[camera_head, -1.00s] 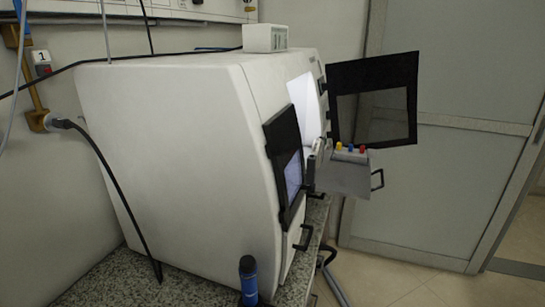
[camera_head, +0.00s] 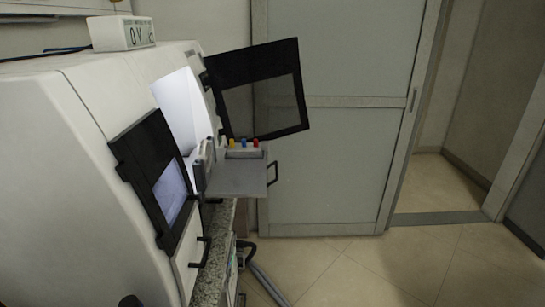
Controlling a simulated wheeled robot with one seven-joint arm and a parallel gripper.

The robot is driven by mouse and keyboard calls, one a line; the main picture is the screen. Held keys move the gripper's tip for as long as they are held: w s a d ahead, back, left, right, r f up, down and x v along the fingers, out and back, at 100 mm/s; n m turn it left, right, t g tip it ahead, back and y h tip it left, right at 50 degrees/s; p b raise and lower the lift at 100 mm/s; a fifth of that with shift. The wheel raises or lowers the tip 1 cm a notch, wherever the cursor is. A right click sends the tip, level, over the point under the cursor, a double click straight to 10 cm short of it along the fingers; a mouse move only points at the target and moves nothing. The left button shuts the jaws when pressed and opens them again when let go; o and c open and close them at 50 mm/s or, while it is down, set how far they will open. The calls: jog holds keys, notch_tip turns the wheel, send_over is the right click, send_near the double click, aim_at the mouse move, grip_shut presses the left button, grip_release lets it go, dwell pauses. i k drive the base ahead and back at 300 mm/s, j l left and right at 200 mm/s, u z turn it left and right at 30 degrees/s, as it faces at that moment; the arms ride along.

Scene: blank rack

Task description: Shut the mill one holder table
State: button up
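The white milling machine (camera_head: 60,150) stands on a counter at the left. Its holder table (camera_head: 237,180), a grey tray-like shelf, sticks out from the front opening. A black handle (camera_head: 273,173) is on its outer end, and small yellow, blue and red pieces (camera_head: 243,143) stand at its back edge. The dark-framed door (camera_head: 262,90) above the table stands open, swung outward. My gripper is not in view.
A speckled counter edge (camera_head: 212,270) runs under the machine. Open tiled floor (camera_head: 380,270) lies to the right, before a grey sliding door (camera_head: 330,150).

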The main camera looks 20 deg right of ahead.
aim_at(228, 176)
jog(key=i+l+u, duration=0.3)
jog(key=i+l, duration=0.2)
jog(key=i+l+u, duration=0.3)
jog(key=i+l, duration=0.15)
jog(key=l, duration=0.2)
jog(key=i+l+u, duration=0.15)
jog(key=l, duration=0.2)
jog(key=i+l+u, duration=0.35)
jog(key=l, duration=0.4)
jog(key=i+l+u, duration=0.15)
jog(key=l, duration=0.3)
jog(key=k+l+u, duration=0.1)
jog(key=l, duration=0.55)
